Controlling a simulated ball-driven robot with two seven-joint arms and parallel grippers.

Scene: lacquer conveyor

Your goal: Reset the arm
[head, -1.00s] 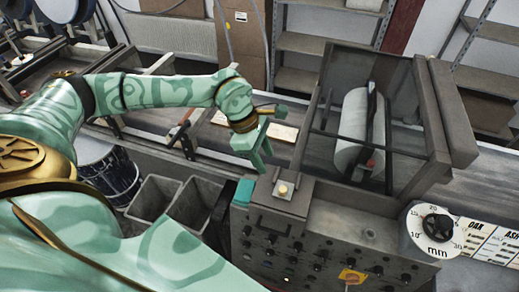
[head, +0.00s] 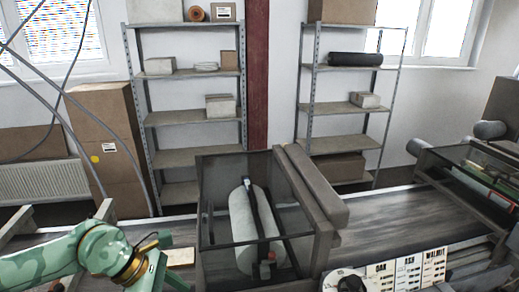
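My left arm comes in from the lower left of the head view, a mint-green patterned arm with a dark and gold wrist. Its gripper (head: 150,272) is at the lower edge, left of the glass-sided machine housing (head: 222,250). Only a green part of this gripper shows and the fingertips are cut off or hidden, so I cannot tell whether it is open or shut. My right gripper is not in view.
The housing holds a white roller (head: 243,230) over the conveyor (head: 385,222). A light board (head: 181,257) lies beside my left wrist. A dial (head: 350,284) and wood-label panel (head: 405,270) are at the lower right. Shelves (head: 195,117) and cardboard boxes (head: 108,150) stand behind.

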